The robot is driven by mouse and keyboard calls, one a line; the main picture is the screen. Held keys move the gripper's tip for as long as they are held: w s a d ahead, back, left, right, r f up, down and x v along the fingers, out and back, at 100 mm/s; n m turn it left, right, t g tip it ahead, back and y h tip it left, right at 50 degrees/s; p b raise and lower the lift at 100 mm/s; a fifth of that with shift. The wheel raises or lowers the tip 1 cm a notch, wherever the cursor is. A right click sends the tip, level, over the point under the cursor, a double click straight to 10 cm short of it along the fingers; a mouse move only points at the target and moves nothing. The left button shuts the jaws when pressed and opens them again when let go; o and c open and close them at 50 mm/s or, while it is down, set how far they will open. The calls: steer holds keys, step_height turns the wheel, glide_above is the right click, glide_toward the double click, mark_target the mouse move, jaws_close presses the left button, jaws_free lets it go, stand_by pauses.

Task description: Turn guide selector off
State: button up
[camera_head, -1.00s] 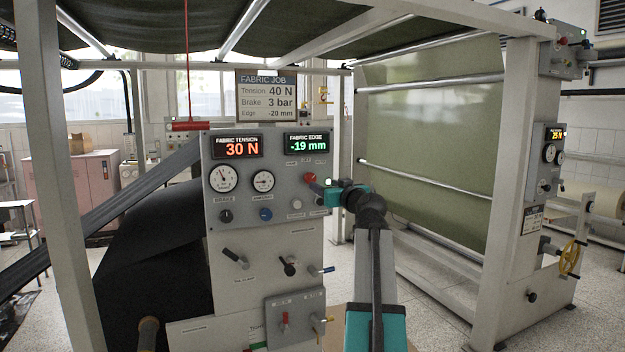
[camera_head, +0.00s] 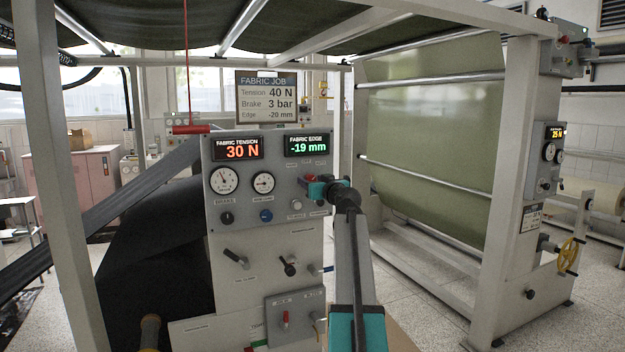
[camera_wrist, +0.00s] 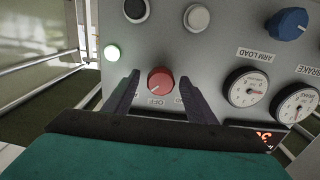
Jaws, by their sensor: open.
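The guide selector appears to be the red knob (camera_wrist: 160,80) with an upside-down OFF label (camera_wrist: 155,102) beside it in the wrist view. Its pointer mark is too small to read surely. My gripper (camera_wrist: 158,77) is open, with one dark finger on each side of the knob; contact cannot be told. In the head view my gripper (camera_head: 308,187) is at the upper right of the grey control panel (camera_head: 270,209), largely covering the red knob. The fabric edge display (camera_head: 307,145) reads -19 mm.
Dark and white buttons, a blue knob (camera_wrist: 286,24) and two gauges (camera_wrist: 246,87) are near the red knob. Levers (camera_head: 288,266) stick out lower on the panel. The fabric tension display (camera_head: 236,148) reads 30 N. A frame post (camera_head: 65,180) stands left.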

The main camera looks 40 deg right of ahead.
steer(key=shift+w+d, duration=0.15)
steer(key=shift+w, duration=0.35)
steer(key=c, duration=1)
steer(key=shift+s+d, duration=0.15)
steer(key=shift+d, duration=0.1)
steer(key=shift+c, duration=0.2)
steer(key=shift+a, duration=0.15)
